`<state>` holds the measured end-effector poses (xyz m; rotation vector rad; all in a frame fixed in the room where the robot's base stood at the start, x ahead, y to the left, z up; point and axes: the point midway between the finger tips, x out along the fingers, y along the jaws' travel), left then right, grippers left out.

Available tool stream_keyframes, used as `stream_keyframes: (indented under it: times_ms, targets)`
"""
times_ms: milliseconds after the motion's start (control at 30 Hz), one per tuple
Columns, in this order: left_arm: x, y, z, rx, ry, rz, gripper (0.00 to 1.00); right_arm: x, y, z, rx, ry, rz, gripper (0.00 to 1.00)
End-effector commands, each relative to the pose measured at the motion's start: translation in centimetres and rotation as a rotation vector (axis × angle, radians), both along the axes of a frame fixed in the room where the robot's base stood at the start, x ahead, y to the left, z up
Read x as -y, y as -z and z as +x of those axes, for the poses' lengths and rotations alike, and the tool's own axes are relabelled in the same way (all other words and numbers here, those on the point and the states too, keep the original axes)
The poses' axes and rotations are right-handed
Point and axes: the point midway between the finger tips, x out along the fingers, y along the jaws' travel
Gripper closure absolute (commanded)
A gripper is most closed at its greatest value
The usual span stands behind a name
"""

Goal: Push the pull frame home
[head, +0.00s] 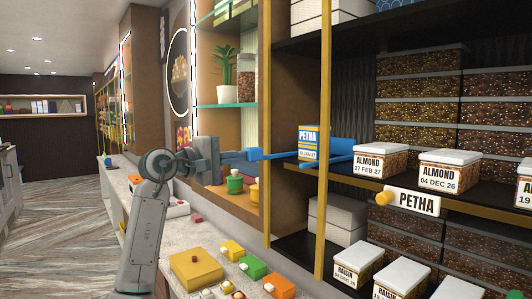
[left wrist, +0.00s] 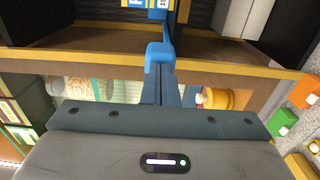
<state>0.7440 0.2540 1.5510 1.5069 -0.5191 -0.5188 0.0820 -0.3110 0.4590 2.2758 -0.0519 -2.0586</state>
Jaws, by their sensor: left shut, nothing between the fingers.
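The blue pull frame (head: 335,158) lies on the middle shelf of the rack at its left end, and its narrow front part sticks out past the shelf edge. A blue and yellow PETHA box (head: 308,138) stands at the frame. My left gripper (head: 252,155) is shut and empty, with its fingertips at the frame's front end. In the left wrist view, the shut fingers (left wrist: 159,84) meet the blue front end of the pull frame (left wrist: 159,52), seemingly touching. The frame's far end is partly hidden. My right gripper is not in view.
A yellow-brown post (head: 324,80) stands close by the frame. White-lidded ALMOND boxes (head: 380,164) line the shelf to the right, above a PETHA sign (head: 415,203). Below are a counter (head: 205,232) with coloured boxes and green and yellow jars (head: 234,183).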

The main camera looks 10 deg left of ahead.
Motion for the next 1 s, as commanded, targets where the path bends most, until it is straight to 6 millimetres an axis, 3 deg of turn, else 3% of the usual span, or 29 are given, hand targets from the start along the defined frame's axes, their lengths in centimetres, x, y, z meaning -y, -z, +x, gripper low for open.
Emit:
stream_keyframes:
  times_ms: [1000]
  targets:
    - [2.6, -0.1, 3.2, -0.001, 0.001, -0.001, 1.00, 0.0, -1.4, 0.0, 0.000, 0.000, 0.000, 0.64]
